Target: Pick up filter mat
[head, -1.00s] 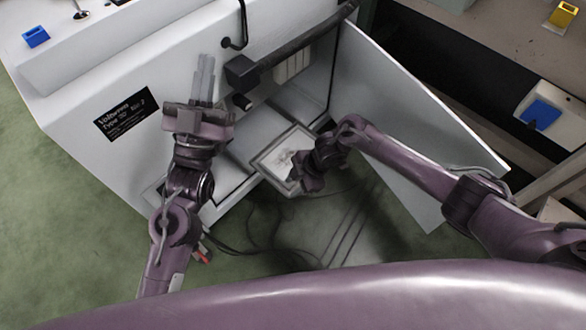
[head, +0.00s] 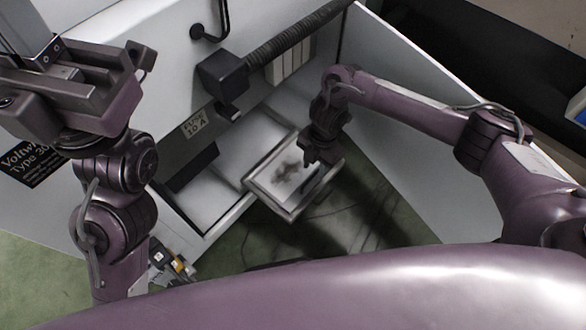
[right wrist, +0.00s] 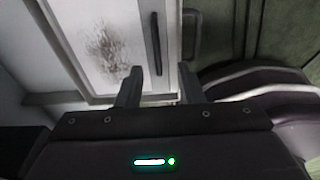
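The filter mat (head: 283,177) is a pale sheet with a brown stain, lying in a light-framed tray (head: 267,206) that sticks out of the open white cabinet. It also shows in the right wrist view (right wrist: 98,45), with a dark bar-like strip (right wrist: 155,44) along its right side. My right gripper (head: 318,160) is over the mat's right end. In the right wrist view its two fingers (right wrist: 157,88) are apart with nothing between them, below the strip.
The cabinet's open door panel (head: 425,120) stands to the right, close behind my right arm. A dark ribbed hose with a black box (head: 223,77) hangs above the tray. Green floor (head: 350,225) is clear in front of the tray.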

